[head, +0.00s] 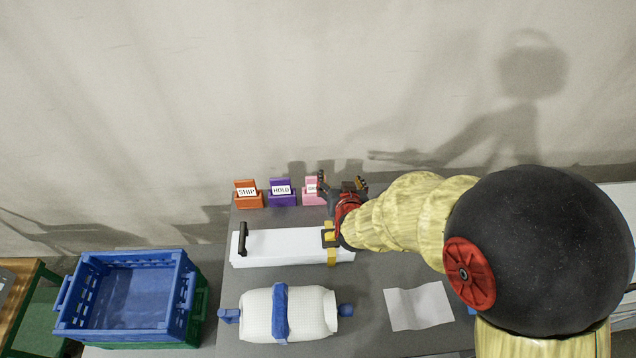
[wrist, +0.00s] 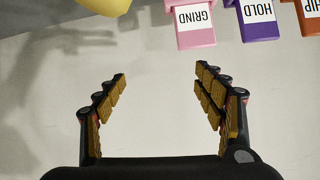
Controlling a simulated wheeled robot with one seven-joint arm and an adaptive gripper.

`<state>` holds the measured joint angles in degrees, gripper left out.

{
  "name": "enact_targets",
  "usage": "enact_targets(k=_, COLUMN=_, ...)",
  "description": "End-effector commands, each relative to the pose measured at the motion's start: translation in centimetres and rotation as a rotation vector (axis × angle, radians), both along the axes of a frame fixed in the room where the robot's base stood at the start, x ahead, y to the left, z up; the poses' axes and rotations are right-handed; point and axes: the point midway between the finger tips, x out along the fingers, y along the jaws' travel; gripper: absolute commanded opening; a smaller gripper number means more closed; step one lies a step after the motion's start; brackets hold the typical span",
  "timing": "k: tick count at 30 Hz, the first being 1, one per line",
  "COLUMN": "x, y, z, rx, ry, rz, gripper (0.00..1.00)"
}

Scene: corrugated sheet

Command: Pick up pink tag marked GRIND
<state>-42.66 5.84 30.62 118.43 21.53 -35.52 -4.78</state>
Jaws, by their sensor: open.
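The pink tag (wrist: 193,18) marked GRIND shows upside down at the top of the wrist view, with a white label. In the head view the pink tag (head: 311,184) stands at the back of the table, partly hidden behind my gripper. My gripper (head: 343,183) is open, with its fingers at the right of the pink tag in the head view. In the wrist view my gripper (wrist: 162,80) has nothing between its fingers, and the pink tag lies beyond the fingertips, above the right finger.
A purple HOLD tag (head: 281,187) and an orange SHIP tag (head: 247,189) stand left of the pink one. A blue crate (head: 125,327) stands left.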

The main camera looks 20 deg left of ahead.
Motion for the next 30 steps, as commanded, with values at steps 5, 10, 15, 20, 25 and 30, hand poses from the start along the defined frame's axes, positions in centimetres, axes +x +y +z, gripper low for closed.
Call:
enact_targets(k=5, x=-2.4, y=4.2, z=-4.0, rx=-0.011, ry=-0.096, rz=0.039, gripper=0.7)
enact_targets(k=10, x=-3.6, y=5.5, z=-5.5, rx=-0.012, ry=-0.151, rz=0.052, gripper=0.7)
enact_targets(k=15, x=-3.1, y=6.1, z=-6.2, rx=-0.011, ry=-0.167, rz=0.053, gripper=0.7)
enact_targets(k=20, x=-1.7, y=6.8, z=-6.8, rx=-0.01, ry=-0.165, rz=0.052, gripper=0.7)
enact_targets(k=25, x=-0.7, y=7.3, z=-7.2, rx=-0.01, ry=-0.165, rz=0.052, gripper=0.7)
enact_targets(k=30, x=1.5, y=8.2, z=-8.2, rx=-0.01, ry=-0.164, rz=0.052, gripper=0.7)
